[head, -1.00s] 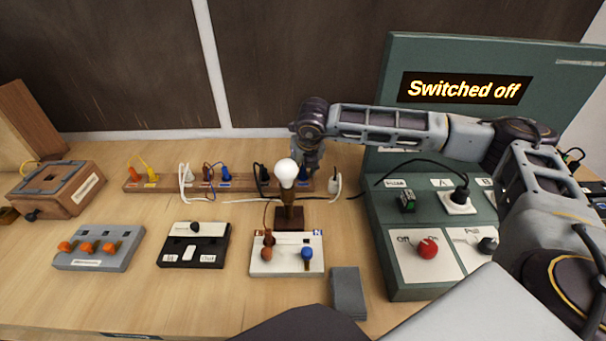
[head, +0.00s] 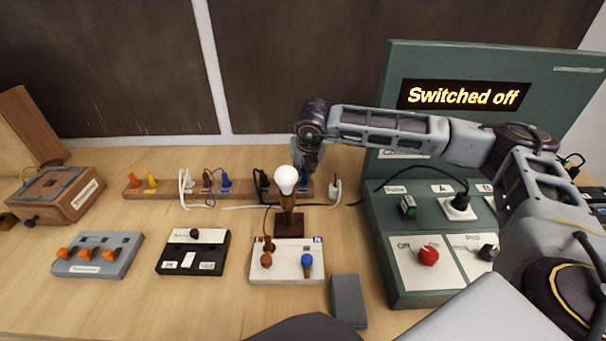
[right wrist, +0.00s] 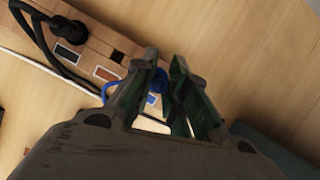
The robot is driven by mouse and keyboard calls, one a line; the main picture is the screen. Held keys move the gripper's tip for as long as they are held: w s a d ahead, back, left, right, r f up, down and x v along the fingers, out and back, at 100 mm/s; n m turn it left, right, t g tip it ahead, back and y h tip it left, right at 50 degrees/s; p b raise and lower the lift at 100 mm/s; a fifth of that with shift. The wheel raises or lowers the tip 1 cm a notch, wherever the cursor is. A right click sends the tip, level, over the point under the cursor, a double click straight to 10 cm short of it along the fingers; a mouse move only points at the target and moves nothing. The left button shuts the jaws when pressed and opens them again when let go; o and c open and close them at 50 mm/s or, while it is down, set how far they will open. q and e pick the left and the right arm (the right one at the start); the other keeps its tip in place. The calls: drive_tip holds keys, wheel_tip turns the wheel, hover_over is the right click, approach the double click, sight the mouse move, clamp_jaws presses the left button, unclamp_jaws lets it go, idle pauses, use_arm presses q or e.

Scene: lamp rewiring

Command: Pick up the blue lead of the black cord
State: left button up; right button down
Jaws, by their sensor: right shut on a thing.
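The wooden rack (head: 243,184) holds coloured leads in a row at the back of the table. My right gripper (head: 307,166) is over the rack's right end, pointing down behind the lamp bulb. In the right wrist view, its fingers (right wrist: 166,88) are shut on the blue lead, whose blue wire (right wrist: 109,91) loops out beside them. The gripped end is mostly hidden between the fingers. The black cord (right wrist: 40,45) and its black plug (right wrist: 70,30) are at the upper left there. The black lead (head: 262,178) stands in the rack. My left gripper is not in view.
The lamp with a white bulb (head: 286,179) stands just in front of my right gripper. A white terminal block (head: 287,272), a black-and-white box (head: 193,252) and a grey block (head: 348,300) lie nearer. The green panel (head: 384,265) reads "Switched off". A white plug (head: 335,190) is right of the rack.

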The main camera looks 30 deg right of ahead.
sight(303, 169)
wheel_tip(303, 169, up, 8)
drive_tip(key=shift+r, duration=0.25)
idle(0.5)
drive_tip(key=shift+s, duration=0.1)
